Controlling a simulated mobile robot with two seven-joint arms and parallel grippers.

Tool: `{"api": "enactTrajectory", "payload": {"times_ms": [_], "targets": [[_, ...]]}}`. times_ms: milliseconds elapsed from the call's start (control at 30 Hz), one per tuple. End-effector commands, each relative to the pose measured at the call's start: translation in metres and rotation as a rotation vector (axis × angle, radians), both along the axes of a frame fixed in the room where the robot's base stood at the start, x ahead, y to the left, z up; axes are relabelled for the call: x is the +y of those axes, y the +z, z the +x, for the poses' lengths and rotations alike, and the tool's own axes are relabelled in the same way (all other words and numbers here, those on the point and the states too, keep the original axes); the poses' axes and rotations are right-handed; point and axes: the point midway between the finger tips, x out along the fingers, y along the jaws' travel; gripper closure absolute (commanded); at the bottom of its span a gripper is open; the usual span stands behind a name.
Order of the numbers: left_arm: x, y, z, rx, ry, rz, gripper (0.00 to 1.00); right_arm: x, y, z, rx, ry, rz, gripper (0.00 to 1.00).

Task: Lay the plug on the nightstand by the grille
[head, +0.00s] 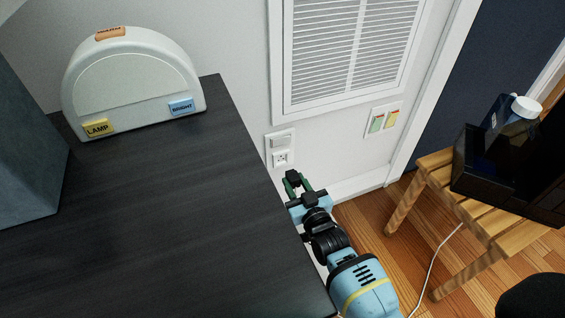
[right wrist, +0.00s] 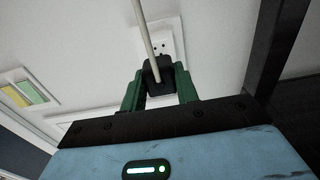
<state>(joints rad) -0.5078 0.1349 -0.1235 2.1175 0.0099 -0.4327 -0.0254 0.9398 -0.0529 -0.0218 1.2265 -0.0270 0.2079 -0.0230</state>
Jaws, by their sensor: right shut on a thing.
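The black plug (right wrist: 158,75) is between the green fingers of my right gripper (right wrist: 160,88), which is shut on it. A pale cord crosses in front of the plug in the right wrist view. A white wall socket (right wrist: 165,37) shows just behind the plug; I cannot tell whether they touch. In the head view my right gripper (head: 298,184) is below the socket (head: 281,158), just right of the dark nightstand top (head: 160,230). The white slatted grille (head: 350,45) is on the wall above. My left gripper is not in view.
A rounded white lamp (head: 135,85) stands at the nightstand's back, beside a grey-blue box (head: 25,150). The nightstand's middle is clear. A wooden slatted stool (head: 432,165) at right carries a black device (head: 510,170). A white cord (head: 432,265) hangs near it.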

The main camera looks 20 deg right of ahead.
Motion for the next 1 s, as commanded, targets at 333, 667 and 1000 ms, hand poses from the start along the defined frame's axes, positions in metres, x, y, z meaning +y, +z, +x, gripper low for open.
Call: {"api": "enactTrajectory", "payload": {"times_ms": [333,667,1000], "targets": [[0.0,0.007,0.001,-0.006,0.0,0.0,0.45,-0.077,0.028,-0.025,-0.004,-0.086,-0.007,1.0],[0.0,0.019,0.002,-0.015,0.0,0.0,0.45,-0.132,0.108,-0.08,-0.003,0.015,-0.011,1.0],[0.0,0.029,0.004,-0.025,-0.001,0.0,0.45,-0.097,0.211,-0.148,-0.008,0.342,-0.005,1.0]]}}
